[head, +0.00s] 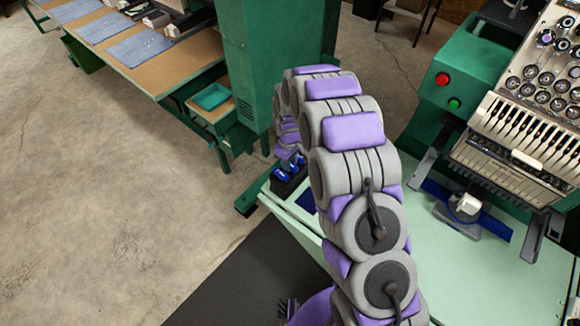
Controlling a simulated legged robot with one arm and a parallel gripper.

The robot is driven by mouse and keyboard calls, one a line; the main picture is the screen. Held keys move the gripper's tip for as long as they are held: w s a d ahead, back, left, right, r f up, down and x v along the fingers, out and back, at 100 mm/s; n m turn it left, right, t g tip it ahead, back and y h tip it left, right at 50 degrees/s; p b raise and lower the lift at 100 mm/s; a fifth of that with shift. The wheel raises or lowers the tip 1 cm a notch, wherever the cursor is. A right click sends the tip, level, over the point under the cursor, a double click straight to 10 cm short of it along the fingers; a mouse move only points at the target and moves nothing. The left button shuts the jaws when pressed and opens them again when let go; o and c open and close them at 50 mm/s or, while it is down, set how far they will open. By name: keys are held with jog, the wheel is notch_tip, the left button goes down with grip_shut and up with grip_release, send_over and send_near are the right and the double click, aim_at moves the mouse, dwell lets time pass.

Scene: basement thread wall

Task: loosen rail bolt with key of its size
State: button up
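A black holder (287,182) stands on the pale green bench top, with several blue-handled tools (281,174) in it that look like keys. Their sizes cannot be read. My arm arches up from the bottom and bends down toward the holder. Its end, my gripper (291,156), is just above or at the blue handles, mostly hidden behind my arm links. I cannot tell whether its fingers are open or touch a handle. A blue rail-like part (455,211) with a pale block (466,205) sits below the machine at right. No rail bolt can be made out.
The pale green bench (450,265) spreads under my arm. A green machine (450,90) with red and green buttons and a thread panel (545,90) stands at right. A green column (265,60) stands behind. A worktable (150,70) with blue mats is upper left. The concrete floor at left is clear.

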grip_shut()
jog(key=shift+r, duration=0.15)
jog(key=shift+r+p, duration=1.1)
jog(key=shift+r, duration=1.85)
